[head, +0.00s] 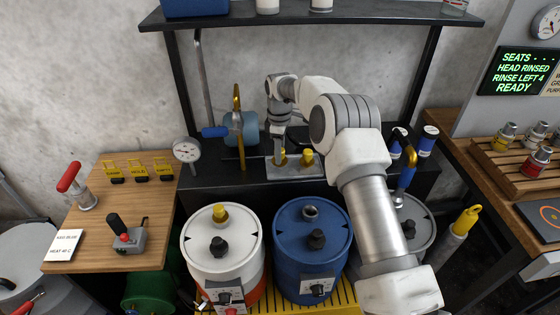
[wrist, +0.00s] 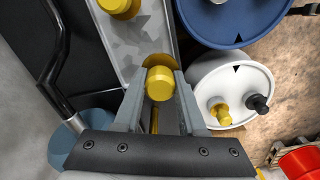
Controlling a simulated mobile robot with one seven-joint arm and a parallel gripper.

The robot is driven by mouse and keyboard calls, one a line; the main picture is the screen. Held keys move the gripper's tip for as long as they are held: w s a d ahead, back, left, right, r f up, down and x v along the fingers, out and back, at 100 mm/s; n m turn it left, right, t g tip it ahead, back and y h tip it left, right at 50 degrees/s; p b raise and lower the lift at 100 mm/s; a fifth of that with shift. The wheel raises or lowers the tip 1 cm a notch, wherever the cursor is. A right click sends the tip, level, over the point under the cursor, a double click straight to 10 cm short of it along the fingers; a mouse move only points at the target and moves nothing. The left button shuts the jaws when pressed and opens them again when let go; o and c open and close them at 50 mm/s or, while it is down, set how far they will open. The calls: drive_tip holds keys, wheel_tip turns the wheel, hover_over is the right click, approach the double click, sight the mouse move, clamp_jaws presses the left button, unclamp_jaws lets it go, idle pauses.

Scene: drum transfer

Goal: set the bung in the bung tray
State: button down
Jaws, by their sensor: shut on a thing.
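My gripper (head: 279,149) is shut on a yellow bung (wrist: 160,85), its fingers on either side of it in the wrist view. The held bung is over the left part of the grey bung tray (head: 295,172), mostly hidden by the fingers in the head view. A brass-coloured round edge shows just beyond it in the wrist view; I cannot tell whether the bung touches the tray (wrist: 143,45). Another yellow bung (head: 307,156) stands at the tray's right; it also shows in the wrist view (wrist: 118,6).
A dark shelf (head: 400,14) hangs above.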

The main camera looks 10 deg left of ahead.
drive_tip(key=shift+f, duration=1.85)
drive_tip(key=shift+f, duration=0.15)
drive_tip(key=shift+c, duration=2.4)
unclamp_jaws()
